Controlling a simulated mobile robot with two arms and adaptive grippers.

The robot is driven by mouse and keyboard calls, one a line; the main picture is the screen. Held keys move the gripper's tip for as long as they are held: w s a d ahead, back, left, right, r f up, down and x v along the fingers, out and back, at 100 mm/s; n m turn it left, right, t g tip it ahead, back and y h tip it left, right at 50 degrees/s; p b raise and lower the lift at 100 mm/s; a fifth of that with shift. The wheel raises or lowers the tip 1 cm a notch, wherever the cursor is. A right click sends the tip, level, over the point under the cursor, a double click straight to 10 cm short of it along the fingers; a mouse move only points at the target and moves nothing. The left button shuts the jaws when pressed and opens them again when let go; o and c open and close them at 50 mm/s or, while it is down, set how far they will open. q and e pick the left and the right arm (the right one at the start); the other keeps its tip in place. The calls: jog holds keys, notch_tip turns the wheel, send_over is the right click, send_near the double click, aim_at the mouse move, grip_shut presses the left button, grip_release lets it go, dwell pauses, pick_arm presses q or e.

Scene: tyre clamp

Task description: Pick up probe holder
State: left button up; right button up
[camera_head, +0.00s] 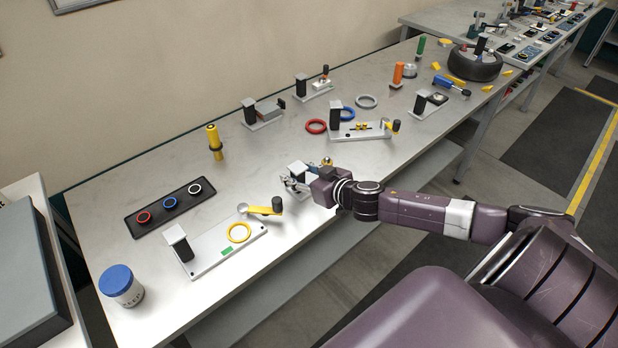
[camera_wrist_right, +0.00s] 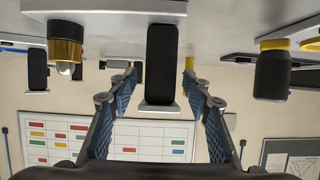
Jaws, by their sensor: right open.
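My right gripper (camera_head: 298,183) is low over the bench beside a small fixture with a pale square cap (camera_head: 298,167). In the right wrist view, which is upside down, my open, empty fingers (camera_wrist_right: 158,78) point at a black post (camera_wrist_right: 161,58) with a light cap. The post shows between the fingertips with gaps on both sides; its depth between them is unclear. A brass piece with a pale rounded tip (camera_wrist_right: 66,45) is beside it, seen in the head view as a small yellow piece (camera_head: 326,161). Nothing marks which part is the probe holder. My left gripper is out of view.
The bench (camera_head: 130,185) holds a plate fixture with a yellow ring (camera_head: 239,233) and yellow lever (camera_head: 262,210) at near left. A black tray of rings (camera_head: 170,207), a yellow cylinder (camera_head: 214,142) and a blue-lidded jar (camera_head: 121,286) stand left. Another fixture (camera_head: 350,132) lies behind.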

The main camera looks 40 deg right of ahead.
grip_shut()
dwell(0.3)
